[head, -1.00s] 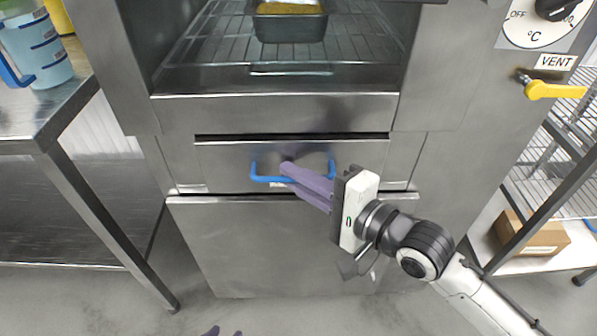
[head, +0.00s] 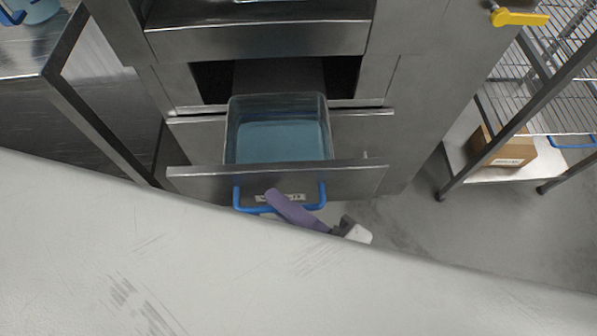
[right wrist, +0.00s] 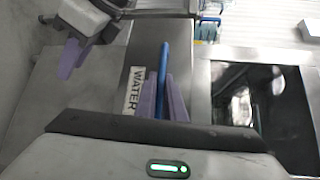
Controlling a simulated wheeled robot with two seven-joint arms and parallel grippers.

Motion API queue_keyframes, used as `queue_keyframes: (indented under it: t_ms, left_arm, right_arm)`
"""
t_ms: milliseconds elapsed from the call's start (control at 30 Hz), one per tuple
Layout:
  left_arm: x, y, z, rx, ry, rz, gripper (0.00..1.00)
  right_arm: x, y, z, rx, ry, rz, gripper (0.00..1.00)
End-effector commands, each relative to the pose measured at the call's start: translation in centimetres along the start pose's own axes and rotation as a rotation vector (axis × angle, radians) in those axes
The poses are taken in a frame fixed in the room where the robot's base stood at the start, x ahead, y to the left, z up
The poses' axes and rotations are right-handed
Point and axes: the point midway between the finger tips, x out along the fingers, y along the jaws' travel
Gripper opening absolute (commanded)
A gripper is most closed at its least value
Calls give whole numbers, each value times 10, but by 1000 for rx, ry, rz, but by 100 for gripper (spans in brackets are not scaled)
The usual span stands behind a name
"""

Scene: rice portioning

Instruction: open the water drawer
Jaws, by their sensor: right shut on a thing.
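The water drawer's front panel (head: 350,180) is pulled well out from the cabinet, and a clear pan of bluish water (head: 278,140) sits in it. Its blue handle (head: 323,195) is on the front. My right gripper (head: 274,197) is shut on the handle; its purple fingers lie either side of the blue bar (right wrist: 163,62) in the right wrist view, beside the WATER label (right wrist: 133,90). My left gripper (right wrist: 70,58) shows at the upper left of that view, away from the handle, its jaw gap unclear. In the head view it does not show.
A large pale part of my own body covers the lower head view. A metal table (head: 50,60) stands at left. A wire rack (head: 560,90) with a cardboard box (head: 505,150) stands at right. Some floor is clear right of the drawer.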

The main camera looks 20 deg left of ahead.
Motion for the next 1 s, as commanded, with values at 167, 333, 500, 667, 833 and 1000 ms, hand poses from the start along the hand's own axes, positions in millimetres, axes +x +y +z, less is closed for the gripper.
queue_keyframes:
  t_ms: [167,333,500,667,833,1000]
  left_arm:
    - [-2,0,1,-3,-2,-1,31]
    - [-3,0,4,-4,-7,-2,31]
    - [-3,-1,5,-4,-10,-2,31]
    - [-3,-1,6,-3,-11,-2,31]
    - [-4,-2,6,0,-12,-3,31]
    - [-4,-2,5,1,-12,-3,31]
  right_arm:
    - [-3,2,8,-4,-13,2,0]
    - [-4,2,9,-4,-14,2,0]
    - [-4,2,8,-3,-12,2,13]
    - [-4,2,8,-2,-12,2,27]
    - [-4,2,8,-2,-12,2,27]
    - [-10,2,7,-3,-13,4,27]
